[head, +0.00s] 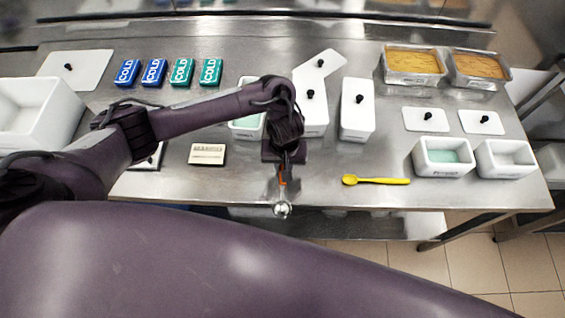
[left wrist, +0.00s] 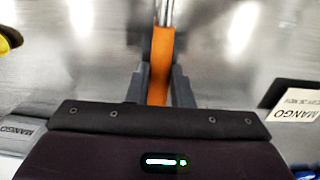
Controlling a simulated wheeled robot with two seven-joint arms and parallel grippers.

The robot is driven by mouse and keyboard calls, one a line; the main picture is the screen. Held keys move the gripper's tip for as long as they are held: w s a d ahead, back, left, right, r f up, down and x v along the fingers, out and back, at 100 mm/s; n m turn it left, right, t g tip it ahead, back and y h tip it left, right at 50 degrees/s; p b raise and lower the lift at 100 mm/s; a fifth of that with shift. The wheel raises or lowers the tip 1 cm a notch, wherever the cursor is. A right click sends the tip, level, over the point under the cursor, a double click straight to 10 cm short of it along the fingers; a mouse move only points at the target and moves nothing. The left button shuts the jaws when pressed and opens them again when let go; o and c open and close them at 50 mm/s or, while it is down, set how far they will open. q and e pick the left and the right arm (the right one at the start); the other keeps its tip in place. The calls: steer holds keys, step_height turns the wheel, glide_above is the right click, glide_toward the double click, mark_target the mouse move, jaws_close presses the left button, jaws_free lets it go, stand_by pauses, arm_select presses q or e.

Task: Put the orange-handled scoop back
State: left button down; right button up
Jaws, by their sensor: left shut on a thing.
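The orange-handled scoop (head: 282,210) hangs below my left gripper (head: 284,166) in the head view, its round metal bowl at the front edge of the counter. Only a little of its orange handle shows there. In the left wrist view the orange handle (left wrist: 161,62) stands between the two grey fingers of my left gripper (left wrist: 160,82), which are shut on it. The metal shaft runs on toward the top of that view, and the bowl is out of frame. My right gripper is in neither view.
A yellow scoop (head: 380,181) lies right of my gripper. White lidded tubs (head: 357,118) stand behind, and open white tubs (head: 443,166) stand right. A small label card (head: 207,154) lies left. Blue and green cold packs (head: 154,72) and two orange-filled pans (head: 412,78) are farther back.

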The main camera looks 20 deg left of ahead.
arm_select(q)
steer(key=shift+f, duration=0.2)
steer(key=c, duration=1.5)
jaws_free()
steer(key=shift+w+a, duration=0.15)
steer(key=shift+a, duration=0.05)
steer(key=shift+c, duration=0.2)
steer(key=shift+o, duration=1.3)
steer(key=shift+a+f, duration=0.1)
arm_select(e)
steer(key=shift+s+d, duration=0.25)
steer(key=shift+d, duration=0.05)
arm_select(q)
steer(key=shift+r, duration=0.25)
step_height(320, 180, up, 12)
steer(key=p, duration=0.5)
steer(key=shift+d+p, duration=0.2)
steer(key=shift+p, duration=0.1)
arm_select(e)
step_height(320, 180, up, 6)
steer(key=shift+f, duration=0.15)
